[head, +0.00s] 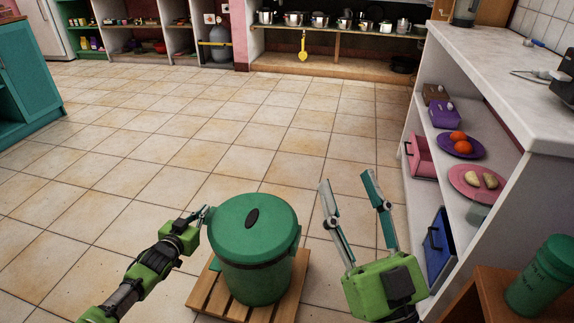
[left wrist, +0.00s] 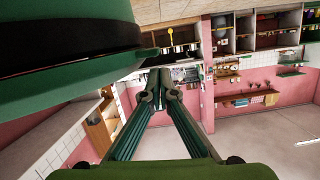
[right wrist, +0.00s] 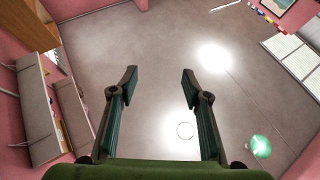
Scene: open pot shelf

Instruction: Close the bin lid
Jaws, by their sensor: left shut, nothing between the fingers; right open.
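The green bin (head: 256,278) stands upright on a wooden slatted base. Its round green lid (head: 278,215), with a dark oval on top, lies over the bin's mouth and looks nearly level. In the left wrist view the lid (left wrist: 70,75) fills the upper left, with a dark band between it and the body; I cannot tell whether this is a gap. My left gripper (head: 205,212) is shut and empty at the lid's left edge; contact is unclear. My right gripper (head: 346,180) is open and empty, pointing up, right of the bin.
The wooden base (head: 203,293) sits on open tiled floor. A white shelf unit (head: 480,62) with plates and boxes stands at right. A green canister (head: 540,275) stands on a brown surface at lower right. Pot shelves (head: 345,72) line the far wall.

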